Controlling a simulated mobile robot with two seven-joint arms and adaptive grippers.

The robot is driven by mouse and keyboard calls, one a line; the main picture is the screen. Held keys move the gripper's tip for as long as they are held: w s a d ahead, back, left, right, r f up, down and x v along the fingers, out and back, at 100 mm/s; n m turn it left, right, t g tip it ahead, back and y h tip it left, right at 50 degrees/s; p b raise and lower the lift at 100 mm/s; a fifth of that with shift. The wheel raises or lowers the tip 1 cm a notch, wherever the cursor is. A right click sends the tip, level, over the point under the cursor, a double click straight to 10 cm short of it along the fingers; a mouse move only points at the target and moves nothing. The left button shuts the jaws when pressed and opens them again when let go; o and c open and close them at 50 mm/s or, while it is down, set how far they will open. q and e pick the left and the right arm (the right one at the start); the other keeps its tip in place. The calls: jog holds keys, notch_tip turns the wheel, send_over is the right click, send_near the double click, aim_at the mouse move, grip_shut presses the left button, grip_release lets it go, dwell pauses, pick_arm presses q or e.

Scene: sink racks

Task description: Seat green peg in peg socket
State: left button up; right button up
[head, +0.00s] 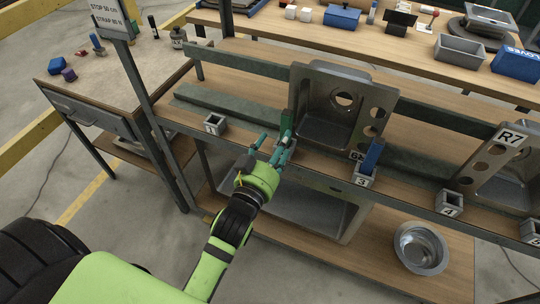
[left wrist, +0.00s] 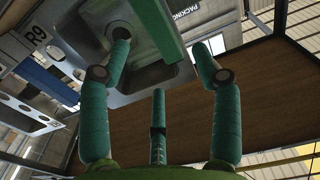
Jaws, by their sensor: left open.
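The green peg (head: 290,123) stands roughly upright on the rack's front rail, just left of the sink. Its lower end and whatever it stands in are hidden behind my left gripper (head: 273,146). The gripper is open, with its teal fingers spread close to the peg. In the left wrist view the green peg (left wrist: 157,30) runs down from the top edge between the two upper fingers of the gripper (left wrist: 160,58), with gaps visible. Socket 1 (head: 215,124) looks empty. Socket 3 (head: 363,178) holds a blue peg (head: 374,155). My right gripper is not in view.
A steel sink (head: 325,132) leans behind the rail. Socket 4 (head: 449,204) is farther right, near another sink (head: 515,183) by the R7 label. A steel bowl (head: 421,249) sits on the lower shelf. A post (head: 148,100) stands left of socket 1.

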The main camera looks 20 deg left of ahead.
pick_arm(q)
jog(key=shift+s, duration=2.15)
jog(key=s+d+f+m+g, duration=0.1)
jog(key=s+f+g, duration=0.2)
jog(key=f, duration=0.8)
jog(key=s+f+g+h, duration=0.1)
jog(key=s+f+g, duration=0.1)
jog(key=f, duration=0.9)
jog(key=s+d+f+m+g, duration=0.1)
jog(key=s+f+g, duration=0.2)
jog(key=f, duration=0.7)
jog(key=s+a+f+g, duration=0.2)
jog(key=s+f, duration=0.4)
jog(key=s, duration=0.3)
jog(key=s+a+f+g+y, duration=0.1)
jog(key=s+a+f+g, duration=0.2)
jog(key=s+f, duration=0.4)
jog(key=s+a+f+g, duration=0.3)
jog(key=s+f, duration=0.3)
jog(key=s, duration=0.5)
jog(key=shift+s+a+f+g+y, duration=0.3)
jog(key=shift+f+g, duration=0.1)
jog(key=shift+g, duration=0.1)
